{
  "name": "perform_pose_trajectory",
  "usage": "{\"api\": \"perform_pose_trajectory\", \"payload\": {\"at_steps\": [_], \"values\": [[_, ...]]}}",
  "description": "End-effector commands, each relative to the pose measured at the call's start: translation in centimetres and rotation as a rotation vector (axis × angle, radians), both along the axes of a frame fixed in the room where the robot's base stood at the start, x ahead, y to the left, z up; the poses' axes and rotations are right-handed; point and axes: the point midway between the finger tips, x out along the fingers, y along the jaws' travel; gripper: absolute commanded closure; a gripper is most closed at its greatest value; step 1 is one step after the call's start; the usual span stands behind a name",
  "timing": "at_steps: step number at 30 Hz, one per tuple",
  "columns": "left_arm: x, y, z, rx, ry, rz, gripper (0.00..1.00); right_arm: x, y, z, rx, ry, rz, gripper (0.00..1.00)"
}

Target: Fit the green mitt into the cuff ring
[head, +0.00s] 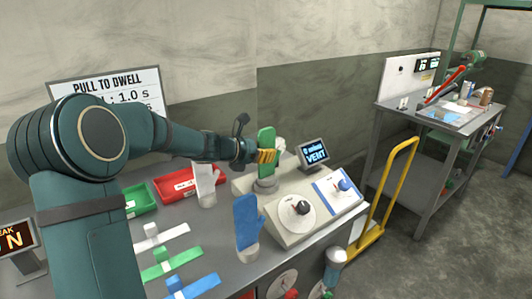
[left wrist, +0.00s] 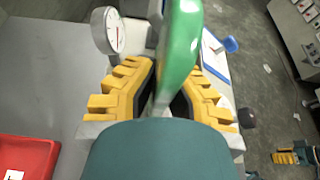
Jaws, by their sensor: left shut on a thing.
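My left gripper (head: 265,156) is shut on the green mitt (head: 266,138), its yellow fingers around the mitt's lower half. The mitt stands upright, fingers up; it also shows large between the fingers (left wrist: 165,95) in the left wrist view (left wrist: 181,50). The grey cuff ring (head: 266,186) is directly below the mitt on the pale machine. The mitt's lower end appears at or just above the ring; I cannot tell whether it is inside. A yellow-fingered gripper, seemingly my right one (left wrist: 286,157), shows small at the lower right of the wrist view; its opening is unclear.
A white mitt (head: 205,185) and a blue mitt (head: 246,222) stand nearby. The machine has a black knob (head: 301,207), a blue knob (head: 342,183), a VENT display (head: 315,153) and a dial gauge (left wrist: 107,32). Red (head: 172,188) and green (head: 138,200) bins stand left.

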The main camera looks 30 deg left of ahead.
Motion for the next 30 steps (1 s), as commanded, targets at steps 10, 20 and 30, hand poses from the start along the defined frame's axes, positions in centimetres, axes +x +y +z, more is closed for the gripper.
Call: {"api": "perform_pose_trajectory", "payload": {"at_steps": [10, 20, 30], "values": [[0.0, 0.0, -0.3, 0.000, 0.000, 0.000, 0.61, 0.0, 0.0, -0.3, 0.000, 0.000, 0.000, 0.53], [-0.6, 0.3, 0.0, 0.001, 0.000, 0.002, 0.61, 0.0, 0.0, -0.2, 0.000, 0.000, 0.000, 0.53], [-6.0, 2.5, 2.5, 0.002, -0.002, 0.004, 0.61, 0.0, 0.0, -0.2, 0.000, 0.000, 0.000, 0.53]]}}
